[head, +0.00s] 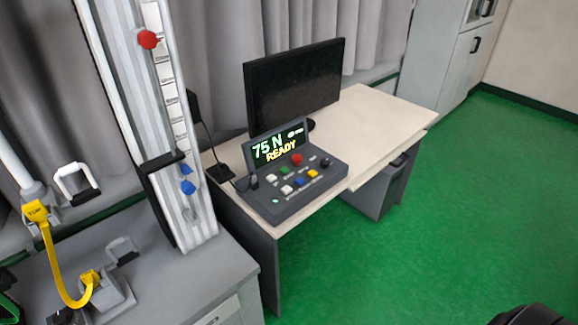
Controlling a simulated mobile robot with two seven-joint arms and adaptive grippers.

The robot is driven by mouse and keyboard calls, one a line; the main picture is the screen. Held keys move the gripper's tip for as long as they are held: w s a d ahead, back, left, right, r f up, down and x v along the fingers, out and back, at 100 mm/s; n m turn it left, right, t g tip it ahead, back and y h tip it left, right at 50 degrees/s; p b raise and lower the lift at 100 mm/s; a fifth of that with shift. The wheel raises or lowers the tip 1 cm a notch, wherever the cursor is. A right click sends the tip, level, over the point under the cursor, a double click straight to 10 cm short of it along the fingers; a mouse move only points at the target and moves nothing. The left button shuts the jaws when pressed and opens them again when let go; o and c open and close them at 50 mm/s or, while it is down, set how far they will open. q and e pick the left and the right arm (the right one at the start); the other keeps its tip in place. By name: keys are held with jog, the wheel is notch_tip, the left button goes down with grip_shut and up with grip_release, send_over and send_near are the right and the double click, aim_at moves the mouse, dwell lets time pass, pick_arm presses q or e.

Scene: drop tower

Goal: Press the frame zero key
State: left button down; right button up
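The control box (318,190) sits on the near left part of the desk, its sloped top facing up. Its display (278,147) reads "75 N" in green and "READY" in yellow. The top has a red button (296,159), a green key (284,170), a blue key (300,181), a yellow key (312,174), two white keys (287,189) and a black knob or button (325,163). The labels are too small to read, so I cannot tell which is the frame zero key. Neither gripper shows clearly in the head view.
A black monitor (293,85) stands behind the box on the pale desk (385,118). The drop tower (188,215) rises left of it on a grey bench (170,275). A yellow strap (55,270) hangs at the left.

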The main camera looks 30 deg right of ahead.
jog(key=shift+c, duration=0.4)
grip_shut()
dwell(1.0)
